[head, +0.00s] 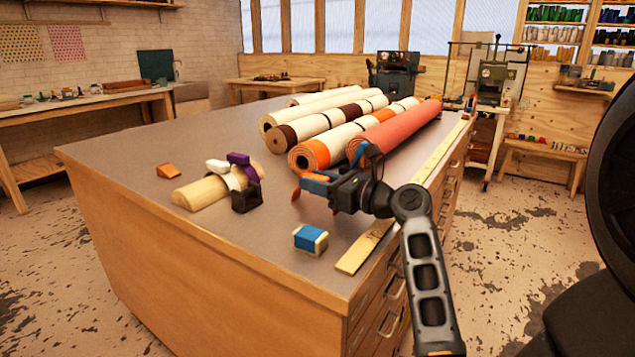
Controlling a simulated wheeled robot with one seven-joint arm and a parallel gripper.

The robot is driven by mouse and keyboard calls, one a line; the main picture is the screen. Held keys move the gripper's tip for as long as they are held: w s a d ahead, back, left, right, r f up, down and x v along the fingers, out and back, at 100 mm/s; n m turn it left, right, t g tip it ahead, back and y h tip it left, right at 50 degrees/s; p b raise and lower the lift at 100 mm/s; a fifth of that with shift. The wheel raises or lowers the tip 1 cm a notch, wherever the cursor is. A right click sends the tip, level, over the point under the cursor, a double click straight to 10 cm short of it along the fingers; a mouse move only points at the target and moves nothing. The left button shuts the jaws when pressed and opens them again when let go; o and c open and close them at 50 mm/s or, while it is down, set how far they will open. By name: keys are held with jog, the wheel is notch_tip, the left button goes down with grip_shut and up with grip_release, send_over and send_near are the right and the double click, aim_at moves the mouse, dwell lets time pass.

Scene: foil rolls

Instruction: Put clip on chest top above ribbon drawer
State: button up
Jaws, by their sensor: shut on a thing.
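My gripper (305,189) is over the front right part of the chest top (130,155), left of the ruler strip. It is shut on a small red-orange piece (296,190), which looks like the clip. Only part of the piece shows at the fingertips, and I cannot tell whether it touches the top. Drawers with metal handles (392,323) run down the chest's right side. No ribbon or drawer label can be made out, so I cannot tell which is the ribbon drawer.
Large rolls (325,150) lie behind my gripper. A blue-and-cream block (310,240) sits in front of it. A wooden half-round (200,192) with white, purple and black clips lies left, beside an orange wedge (168,171). A yellow ruler strip (362,250) lines the right edge.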

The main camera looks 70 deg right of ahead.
jog(key=o, duration=1.1)
jog(key=shift+s, duration=0.2)
jog(key=v, duration=1.1)
jog(key=shift+s, duration=0.3)
